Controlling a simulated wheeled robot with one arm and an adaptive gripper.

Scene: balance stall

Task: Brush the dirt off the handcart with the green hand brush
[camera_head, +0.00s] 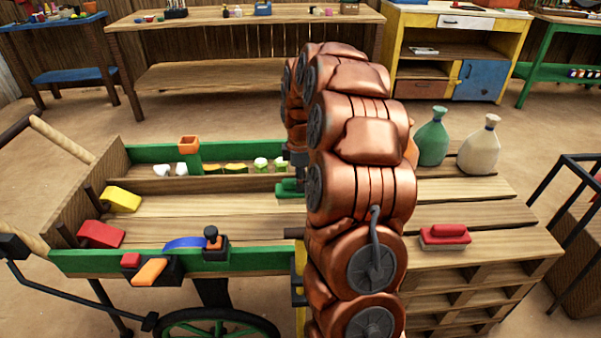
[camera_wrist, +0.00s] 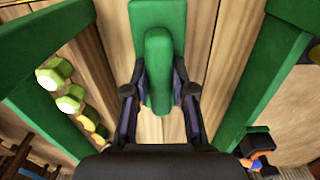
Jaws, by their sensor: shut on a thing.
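The handcart (camera_head: 70,261) has green side rails and a plank bed, and stands left of my arm in the head view. The brush is also partly visible in the head view (camera_head: 289,188), at the cart's right end, low over the planks. I cannot tell whether its bristles touch them. My arm hides part of the cart's right end. No dirt can be made out clearly on the visible planks.
A red block (camera_head: 100,234) and a yellow block (camera_head: 121,199) lie at the cart's left end. Small items line the far rail. A blue curved piece (camera_head: 184,243) sits at the near rail. A pallet stack right of my arm bears a red brush (camera_head: 445,236) and two sacks (camera_head: 433,138).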

